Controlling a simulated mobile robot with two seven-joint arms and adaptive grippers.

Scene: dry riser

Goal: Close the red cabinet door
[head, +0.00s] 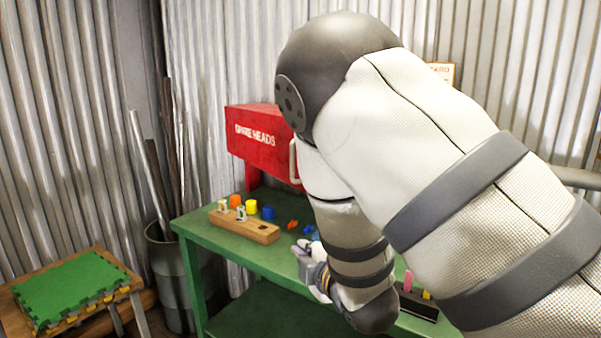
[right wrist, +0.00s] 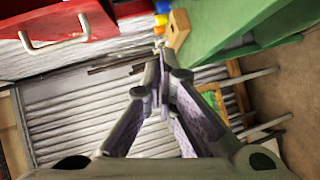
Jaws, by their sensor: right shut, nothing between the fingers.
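The red cabinet (head: 252,118) stands at the back of the green workbench, against the corrugated wall. Its door (head: 259,145) bears white lettering and has a pale handle (head: 293,160) at the right; my right arm hides the part beyond. How far the door stands open I cannot tell. In the right wrist view the red door (right wrist: 62,12) and its handle (right wrist: 55,43) show at the top left. My right gripper (head: 304,252) is shut and empty, low over the bench in front of the cabinet, apart from the handle. Its fingertips meet in the wrist view (right wrist: 160,62). My left gripper is out of view.
The green workbench (head: 215,228) carries a wooden block (head: 245,229) with coloured pieces, small blue and orange pieces, and a dark holder (head: 418,305). A metal bin (head: 168,275) with rods stands at left, beside a low table with a green mat (head: 75,285).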

